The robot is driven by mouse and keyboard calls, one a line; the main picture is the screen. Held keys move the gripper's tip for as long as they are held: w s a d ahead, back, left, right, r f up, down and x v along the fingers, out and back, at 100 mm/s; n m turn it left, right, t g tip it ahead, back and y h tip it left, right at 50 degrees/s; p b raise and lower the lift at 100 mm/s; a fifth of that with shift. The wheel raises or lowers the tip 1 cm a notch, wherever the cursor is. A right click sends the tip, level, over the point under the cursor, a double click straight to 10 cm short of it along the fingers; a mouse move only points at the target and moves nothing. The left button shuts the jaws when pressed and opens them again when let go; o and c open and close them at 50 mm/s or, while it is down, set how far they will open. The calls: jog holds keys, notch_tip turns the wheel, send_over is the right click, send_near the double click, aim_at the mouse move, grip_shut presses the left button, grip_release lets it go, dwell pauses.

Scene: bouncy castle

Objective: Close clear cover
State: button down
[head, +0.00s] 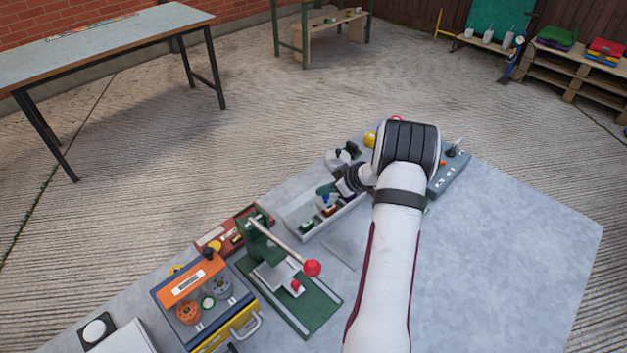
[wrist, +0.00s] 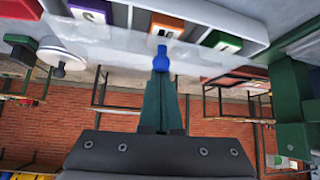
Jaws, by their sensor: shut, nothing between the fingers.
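A grey tray (head: 308,226) with coloured blocks in its compartments stands on the table. In the wrist view its pale wall (wrist: 215,16) runs along the top, with purple, orange and green blocks in it. A faint see-through band (wrist: 205,62) lies along its edge; it may be the clear cover, but its outline and angle are hard to tell. My gripper (head: 325,193) is over the tray, with shut green fingers (wrist: 162,85). A small blue knob (wrist: 161,58) shows at the fingertips; I cannot tell whether they touch it. My wrist hides the tray's far end.
A green press (head: 270,260) with a red-knobbed lever stands left of the tray. An orange-topped box (head: 203,300) is nearer the front left. A grey control panel (head: 449,172) and a yellow ball (head: 370,139) lie beyond my arm. The table's right side (head: 500,260) is clear.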

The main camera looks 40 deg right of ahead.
aim_at(326, 198)
jog(key=shift+s+a, duration=0.15)
jog(key=shift+s, duration=1.4)
